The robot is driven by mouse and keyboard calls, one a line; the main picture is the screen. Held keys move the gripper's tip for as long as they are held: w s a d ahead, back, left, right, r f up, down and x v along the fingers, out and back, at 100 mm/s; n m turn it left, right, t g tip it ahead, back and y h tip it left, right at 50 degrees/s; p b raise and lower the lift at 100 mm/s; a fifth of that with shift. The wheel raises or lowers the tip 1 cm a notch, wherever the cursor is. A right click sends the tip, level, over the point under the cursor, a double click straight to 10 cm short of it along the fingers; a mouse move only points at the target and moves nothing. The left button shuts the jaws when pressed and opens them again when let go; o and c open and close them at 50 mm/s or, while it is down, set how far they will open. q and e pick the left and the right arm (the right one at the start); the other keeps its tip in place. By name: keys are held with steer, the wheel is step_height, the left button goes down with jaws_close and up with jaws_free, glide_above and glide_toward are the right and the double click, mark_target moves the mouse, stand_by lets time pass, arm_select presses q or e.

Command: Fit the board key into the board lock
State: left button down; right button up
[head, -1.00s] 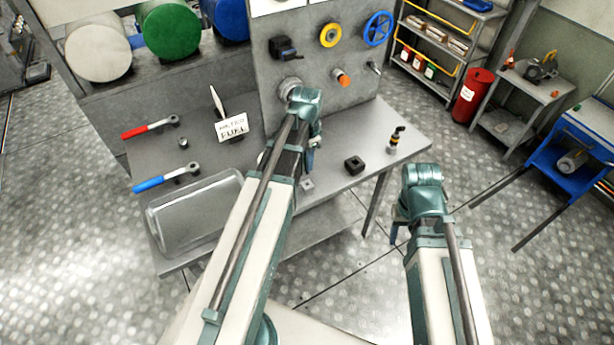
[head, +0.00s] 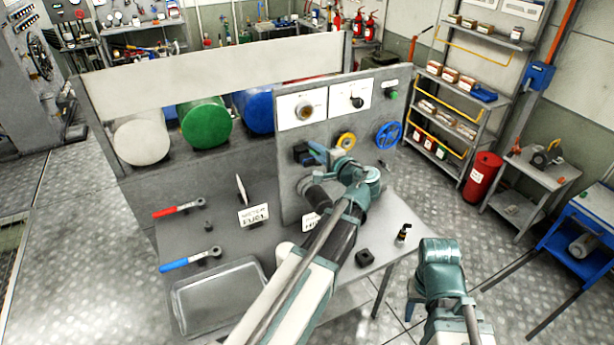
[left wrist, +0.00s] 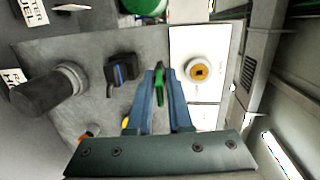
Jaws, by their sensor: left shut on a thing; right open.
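The board key (left wrist: 159,88) is a small green piece between the blue fingers of my left gripper (left wrist: 160,78) in the left wrist view. The gripper is shut on it. In the head view my left gripper (head: 318,153) is in front of the upright grey board, below the white plates; I cannot make out the key there. The board lock (left wrist: 198,71) is a round fitting with a brass centre and a dark square hole on a white plate, apart from and to the right of the key. It also shows in the head view (head: 305,110). My right gripper (head: 412,303) is open and low at the right.
The board also carries a black fitting with blue (left wrist: 121,70), a yellow ring (head: 346,141), a blue handwheel (head: 388,135) and a thick grey cylinder (left wrist: 45,90).

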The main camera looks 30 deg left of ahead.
arm_select(q)
step_height(320, 180, up, 6)
steer(key=w+d+m+t+p, duration=0.1)
steer(key=d+t, duration=0.1)
steer(key=shift+w+d+f+y, duration=0.2)
steer(key=shift+w+d+y, duration=0.1)
steer(key=shift+w, duration=0.1)
steer(key=shift+x, duration=2.6)
steer(key=shift+x, duration=1.45)
steer(key=c, duration=0.8)
jaws_free()
steer(key=shift+o, duration=0.2)
